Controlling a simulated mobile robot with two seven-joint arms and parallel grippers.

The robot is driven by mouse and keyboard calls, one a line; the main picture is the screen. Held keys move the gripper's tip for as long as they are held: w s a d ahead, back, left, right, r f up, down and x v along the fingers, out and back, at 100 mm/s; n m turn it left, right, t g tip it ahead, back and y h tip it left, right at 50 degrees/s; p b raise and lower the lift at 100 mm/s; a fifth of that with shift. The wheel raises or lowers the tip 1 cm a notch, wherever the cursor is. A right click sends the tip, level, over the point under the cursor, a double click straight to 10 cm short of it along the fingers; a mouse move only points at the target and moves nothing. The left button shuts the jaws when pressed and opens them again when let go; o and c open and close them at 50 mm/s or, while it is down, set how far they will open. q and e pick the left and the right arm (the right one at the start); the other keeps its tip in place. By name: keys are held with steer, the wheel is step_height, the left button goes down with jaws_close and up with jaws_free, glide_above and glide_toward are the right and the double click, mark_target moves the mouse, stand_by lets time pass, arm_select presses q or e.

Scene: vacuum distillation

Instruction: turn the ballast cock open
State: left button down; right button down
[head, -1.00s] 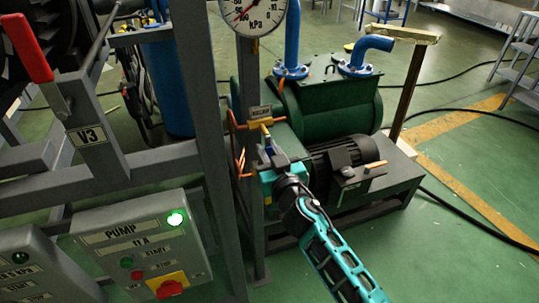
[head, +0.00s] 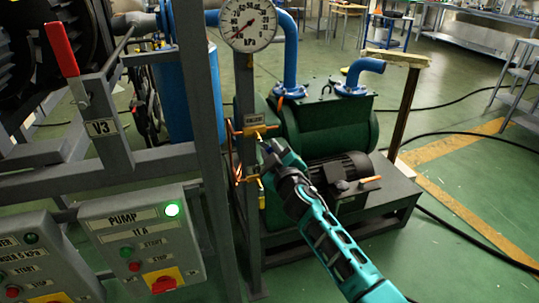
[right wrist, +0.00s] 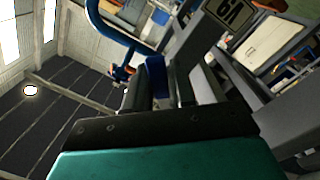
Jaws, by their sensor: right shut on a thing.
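The ballast cock (head: 255,131) is a small brass-yellow fitting under a label plate (head: 254,119), on the grey post in front of the green pump (head: 325,125). My right gripper (head: 265,146) reaches it from the lower right, with its fingertips at the cock. It is shut on the cock's handle, which the fingers mostly hide. In the right wrist view the dark fingers (right wrist: 160,88) stand close together with a blue part between them. The handle's exact angle cannot be told. My left gripper is out of view.
A second yellow cock (head: 255,180) sits lower on the same post. The pressure gauge (head: 248,24) is above. The pump control box (head: 145,240), with a lit green lamp, and the red V3 lever (head: 62,50) are at left.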

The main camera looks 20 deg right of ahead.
steer(key=shift+d+r+n, duration=0.3)
steer(key=shift+r+n, duration=0.2)
steer(key=shift+n, duration=0.5)
steer(key=shift+d+r+n+p, duration=0.25)
steer(key=shift+n+p, duration=0.3)
steer(key=shift+n, duration=0.35)
steer(key=shift+d+r+n+p, duration=0.15)
steer(key=shift+r+n+p, duration=0.35)
steer(key=shift+n, duration=0.7)
steer(key=shift+r+n, duration=0.2)
steer(key=shift+n, duration=0.5)
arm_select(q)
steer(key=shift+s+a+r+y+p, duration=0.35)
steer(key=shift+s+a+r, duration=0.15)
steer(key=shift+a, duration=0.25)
arm_select(e)
steer(key=shift+d+r+n, duration=0.1)
steer(key=shift+r+n, duration=0.1)
steer(key=shift+n, duration=0.3)
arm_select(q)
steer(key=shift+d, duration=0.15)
arm_select(e)
steer(key=c, duration=1)
jaws_free()
steer(key=shift+c, duration=0.2)
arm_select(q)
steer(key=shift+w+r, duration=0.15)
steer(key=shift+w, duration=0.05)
